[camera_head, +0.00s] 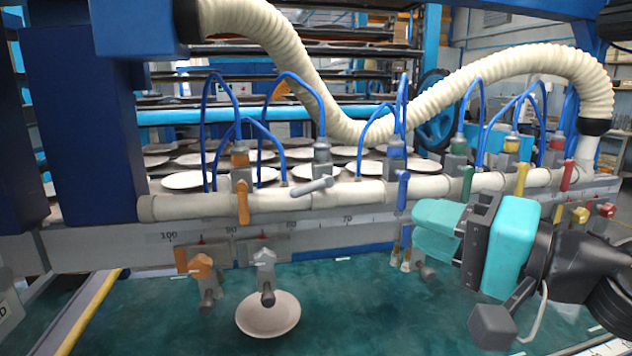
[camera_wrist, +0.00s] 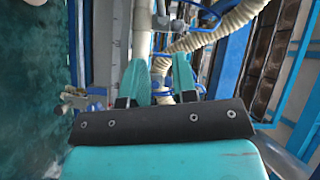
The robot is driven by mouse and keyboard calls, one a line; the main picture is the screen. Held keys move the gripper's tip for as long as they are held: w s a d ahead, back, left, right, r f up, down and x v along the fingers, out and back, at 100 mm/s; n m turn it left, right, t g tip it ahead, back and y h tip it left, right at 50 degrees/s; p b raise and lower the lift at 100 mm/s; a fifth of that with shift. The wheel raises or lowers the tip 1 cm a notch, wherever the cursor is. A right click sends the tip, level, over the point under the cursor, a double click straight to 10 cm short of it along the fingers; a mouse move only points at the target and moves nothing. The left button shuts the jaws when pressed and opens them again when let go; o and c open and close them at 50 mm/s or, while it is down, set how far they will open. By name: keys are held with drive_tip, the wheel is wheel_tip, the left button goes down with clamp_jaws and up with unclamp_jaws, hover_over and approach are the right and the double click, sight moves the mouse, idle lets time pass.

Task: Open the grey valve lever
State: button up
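The grey valve lever (camera_head: 312,186) is on the white pipe (camera_head: 345,193), between the orange and blue levers. It lies nearly level, its right end slightly raised, while the neighbouring levers hang down. My gripper (camera_head: 428,230) is right of the grey lever and lower in the head view, apart from it, near the blue and green levers. In the wrist view my gripper (camera_wrist: 158,78) has its two teal fingers spread with nothing held between them. I cannot make out the grey lever for sure in the wrist view.
Orange (camera_head: 242,203), blue (camera_head: 402,191), green (camera_head: 466,184), yellow (camera_head: 521,179) and red (camera_head: 567,175) levers share the pipe. Blue hoses loop above. Nozzles hang below, including a grey one (camera_head: 265,258). A plate (camera_head: 268,314) lies on the green surface (camera_head: 350,310).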

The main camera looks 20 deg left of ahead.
sight(312, 190)
drive_tip(key=p+x, duration=0.6)
drive_tip(key=x, duration=1)
drive_tip(key=shift+s+r+p, duration=0.1)
drive_tip(key=shift+r+p, duration=0.05)
drive_tip(key=shift+p, duration=0.25)
drive_tip(key=shift+w+a, duration=0.2)
drive_tip(key=shift+a, duration=0.3)
clamp_jaws()
